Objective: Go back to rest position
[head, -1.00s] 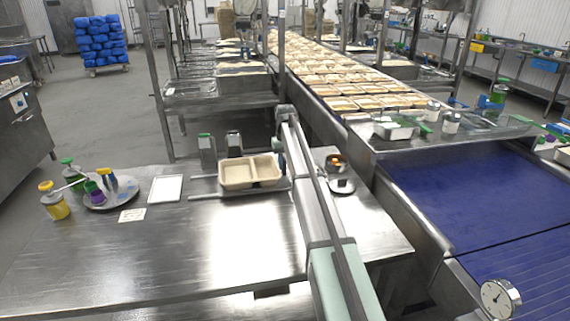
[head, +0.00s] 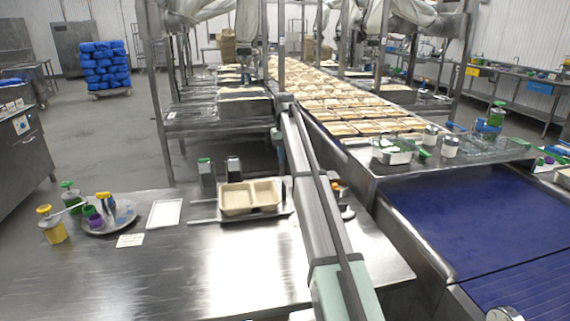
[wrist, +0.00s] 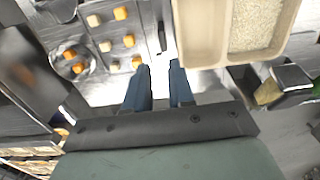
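My gripper (wrist: 160,72) shows in the wrist view with two blue fingers apart and nothing between them. In the head view my arm stands right of the tray and hides the gripper. The beige two-compartment tray (head: 236,203) sits on a metal holder at the back of the steel table. In the wrist view the tray (wrist: 222,50) is beyond the fingertips to the upper right, apart from them. Its right compartment there holds white rice (wrist: 256,25); the visible part of the left one looks empty.
A round plate (head: 121,225) with small cups, a yellow-topped jar (head: 53,227) and a white board (head: 164,213) stand left on the table. Two containers (head: 206,172) stand behind the tray. Orange and pale cubes (wrist: 129,41) lie left in the wrist view. The table's front is clear.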

